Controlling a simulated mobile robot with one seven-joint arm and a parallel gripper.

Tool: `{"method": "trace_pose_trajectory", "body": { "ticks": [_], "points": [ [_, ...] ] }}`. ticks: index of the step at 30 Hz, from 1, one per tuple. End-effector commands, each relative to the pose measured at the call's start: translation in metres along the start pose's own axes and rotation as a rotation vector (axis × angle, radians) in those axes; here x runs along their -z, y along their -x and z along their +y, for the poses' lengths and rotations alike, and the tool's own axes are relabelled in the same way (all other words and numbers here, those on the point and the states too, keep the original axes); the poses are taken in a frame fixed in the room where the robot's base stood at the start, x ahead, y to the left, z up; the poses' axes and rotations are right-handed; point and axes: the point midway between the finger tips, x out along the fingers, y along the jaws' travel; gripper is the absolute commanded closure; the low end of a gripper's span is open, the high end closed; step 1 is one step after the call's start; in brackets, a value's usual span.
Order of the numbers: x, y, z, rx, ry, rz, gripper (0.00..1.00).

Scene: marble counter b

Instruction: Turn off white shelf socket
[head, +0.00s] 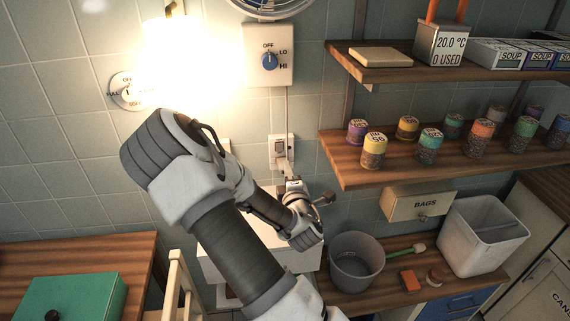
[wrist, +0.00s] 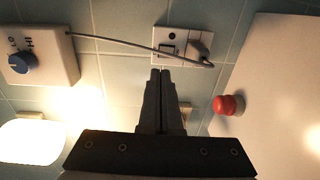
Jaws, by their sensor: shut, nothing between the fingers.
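The white socket (head: 281,142) is on the tiled wall, left of the shelves; it also shows in the wrist view (wrist: 158,34). Its small dark switch (wrist: 167,49) sits beside a plug (wrist: 200,49) with a grey cord. I cannot tell the switch's position. My gripper (wrist: 160,73) is shut and empty, its fingertips just short of the socket's edge near the switch in the wrist view. Whether they touch is unclear. In the head view my gripper (head: 291,182) appears just below the socket and plug, partly hidden by my wrist.
The cord runs to a white dial box (wrist: 54,53) with a blue knob (wrist: 23,62). A red button (wrist: 229,105) sticks out from a white surface at right. A lit lamp (head: 178,50) glows at left. Shelves (head: 345,170) with spice jars stand right of the socket.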

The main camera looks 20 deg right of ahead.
Motion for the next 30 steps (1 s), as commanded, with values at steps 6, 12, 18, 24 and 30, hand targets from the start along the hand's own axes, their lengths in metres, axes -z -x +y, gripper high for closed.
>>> {"method": "trace_pose_trajectory", "body": {
  "ticks": [6, 12, 18, 24, 30],
  "points": [
    [0.000, 0.026, 0.000, 0.001, 0.000, 0.001, 1.00],
    [0.000, 0.032, 0.001, 0.001, 0.000, 0.000, 1.00],
    [0.000, 0.032, 0.001, 0.001, 0.000, 0.000, 1.00],
    [0.000, 0.032, 0.001, 0.001, 0.000, 0.000, 1.00],
    [-0.003, 0.031, 0.001, 0.028, -0.065, -0.029, 1.00]
  ]
}}
